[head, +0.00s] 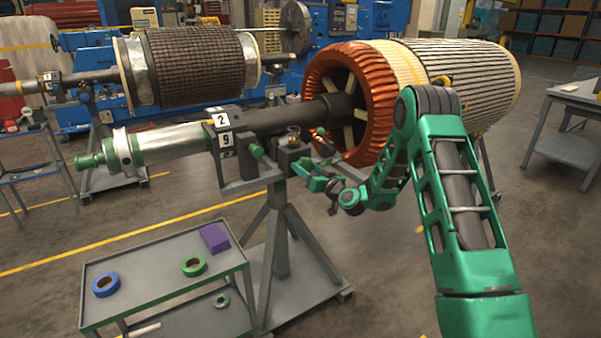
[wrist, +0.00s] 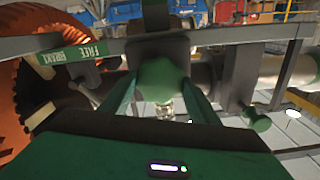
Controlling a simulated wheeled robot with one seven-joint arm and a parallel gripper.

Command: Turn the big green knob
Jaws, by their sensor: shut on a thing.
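The big green knob (wrist: 163,76) is in the middle of the wrist view, on a dark block of the rotor stand. My gripper (wrist: 162,90) is shut on it, with one green finger on each side. In the head view my gripper (head: 314,176) is at the stand's head, below the shaft; the knob is hard to make out there. A smaller green knob (wrist: 258,119) stands to the right in the wrist view and shows left of my gripper in the head view (head: 257,150). A green label (wrist: 72,52) reading FREE and BRAKE is on the left.
The rotor with copper windings (head: 345,95) is right behind my gripper, its shaft (head: 290,118) just above. A cart (head: 140,285) with tape rolls and a purple block stands at the front left. A second rotor (head: 205,65) is farther back. Floor is open at the right.

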